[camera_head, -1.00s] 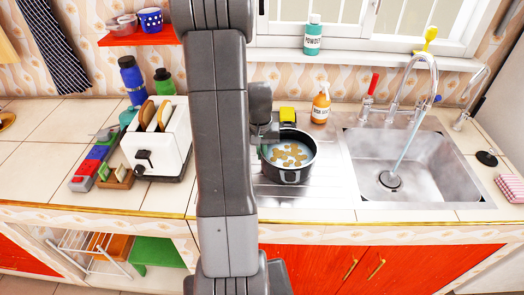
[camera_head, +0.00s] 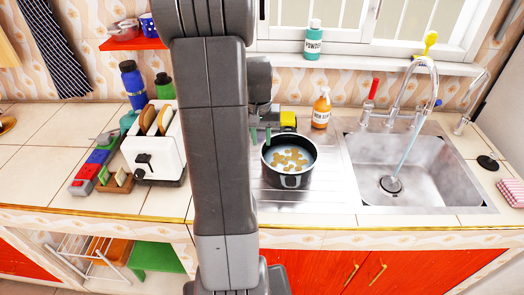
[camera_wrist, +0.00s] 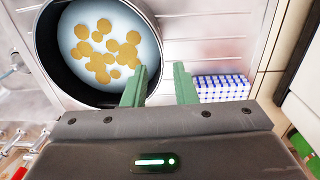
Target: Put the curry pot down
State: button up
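The curry pot (camera_head: 289,176) is a dark round pot with pale liquid and several tan pieces in it. It stands upright on the metal drainboard (camera_head: 290,205) left of the sink. It also fills the upper left of the wrist view (camera_wrist: 48,62). My gripper (camera_head: 261,135) is at the pot's back left rim, pointing down. In the wrist view its two green fingers (camera_wrist: 159,85) are apart with nothing clasped between them. The left finger overlaps the pot's rim and the right one is outside it. Whether a finger touches the pot cannot be told.
The sink (camera_head: 400,168) with running water is right of the drainboard. An orange soap bottle (camera_head: 321,108) and a yellow item (camera_head: 288,118) stand behind the pot. A toaster (camera_head: 155,150) is on the left. In the wrist view a blue-and-white checked block (camera_wrist: 222,87) lies beside the right finger.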

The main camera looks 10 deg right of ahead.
jog(key=shift+a+r, duration=0.1)
jog(key=shift+r, duration=1.95)
